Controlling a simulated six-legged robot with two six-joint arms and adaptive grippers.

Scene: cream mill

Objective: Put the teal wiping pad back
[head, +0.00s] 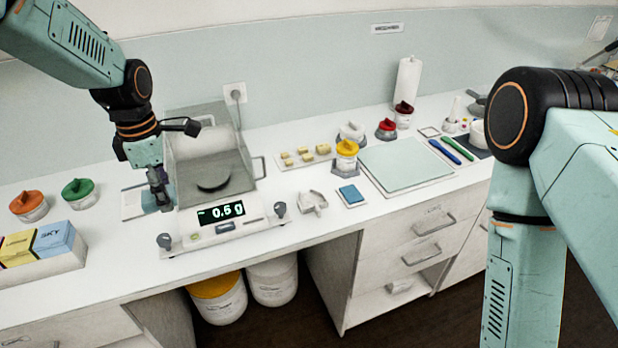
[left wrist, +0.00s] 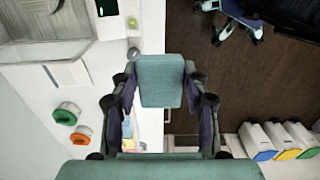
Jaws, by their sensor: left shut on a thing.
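The teal wiping pad (left wrist: 160,80) is between the fingers of my left gripper in the left wrist view, its broad face toward the camera. My left gripper (head: 160,196) is shut on it, low at the left side of the balance (head: 224,222). In the head view the pad is mostly hidden by the gripper. A pale flat tray (head: 130,208) lies on the counter just left of the gripper; I cannot tell whether the pad touches it. A blue pad (head: 350,194) lies on a small tray in front of the yellow-lidded jar. My right gripper is out of view.
The balance reads 0.5 g and has raised clear walls around its dark pan (head: 212,178). Orange-lidded (head: 29,204) and green-lidded (head: 78,192) jars and a box of coloured packets (head: 40,260) stand at left. A pale board (head: 406,164) lies at right.

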